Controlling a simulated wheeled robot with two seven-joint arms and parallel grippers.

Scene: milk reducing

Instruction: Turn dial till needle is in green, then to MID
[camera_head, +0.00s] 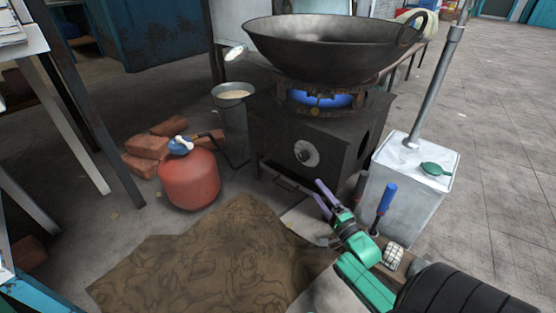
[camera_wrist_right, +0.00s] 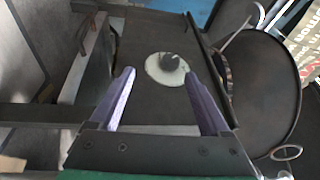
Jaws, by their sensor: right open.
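The dial (camera_head: 306,153) is a dark knob on a round pale plate on the front of the black stove (camera_head: 275,135). In the right wrist view the knob (camera_wrist_right: 170,62) sits on its pale disc, beyond and between my fingertips. My right gripper (camera_head: 316,189) is open and empty, in front of and below the dial, apart from it. Its two purple fingers also show in the right wrist view (camera_wrist_right: 160,80). The dial's markings are too small to read, and I cannot make out a needle or a green zone. My left gripper is out of view.
A large wok (camera_head: 335,50) sits over a blue flame (camera_head: 320,99) on the stove. A red gas cylinder (camera_head: 190,180) and bricks (camera_head: 148,147) are left. A white metal can (camera_head: 415,190) and a blue-handled tool (camera_head: 385,198) stand right. A brown mat (camera_head: 205,260) covers the floor in front.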

